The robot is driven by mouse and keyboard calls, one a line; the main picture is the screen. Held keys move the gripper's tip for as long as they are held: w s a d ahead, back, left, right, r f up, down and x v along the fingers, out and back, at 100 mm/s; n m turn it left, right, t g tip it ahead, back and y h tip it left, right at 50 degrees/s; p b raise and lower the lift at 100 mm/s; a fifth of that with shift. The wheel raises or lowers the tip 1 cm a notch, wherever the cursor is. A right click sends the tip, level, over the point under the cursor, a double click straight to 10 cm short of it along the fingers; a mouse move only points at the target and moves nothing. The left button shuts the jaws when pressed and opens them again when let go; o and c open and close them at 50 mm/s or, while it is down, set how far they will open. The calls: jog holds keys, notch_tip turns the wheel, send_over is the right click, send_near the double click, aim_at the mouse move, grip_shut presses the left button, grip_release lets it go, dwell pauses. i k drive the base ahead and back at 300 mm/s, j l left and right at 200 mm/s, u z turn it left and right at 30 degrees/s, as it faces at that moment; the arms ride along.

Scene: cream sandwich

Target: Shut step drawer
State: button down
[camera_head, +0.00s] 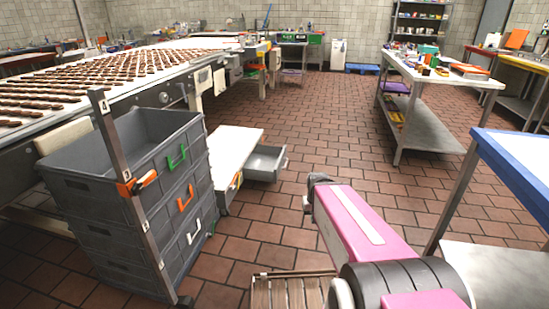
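A low white-topped step (232,150) stands on the floor left of centre, beside the stacked grey crates. A grey drawer (268,163) sticks out from its right side and is open. My pink arm reaches in from the lower right. A small dark part at its far end, which seems to be my gripper (316,187), is right of and nearer than the drawer, apart from it in the picture. Its fingers cannot be made out, so whether it is open or shut does not show.
Stacked grey crates (88,192) with coloured handles and a metal post (125,175) stand at left. A long conveyor (150,75) runs behind them. A slatted wooden piece (290,292) lies at bottom centre. Tables stand at right. The tiled floor (325,130) between is clear.

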aim_at(265, 162)
jog(key=i+l+u, duration=0.45)
jog(key=i+l, duration=0.85)
jog(key=i+z, duration=0.1)
jog(key=i, duration=0.55)
jog(key=i+j+z, duration=0.1)
jog(key=i, duration=0.55)
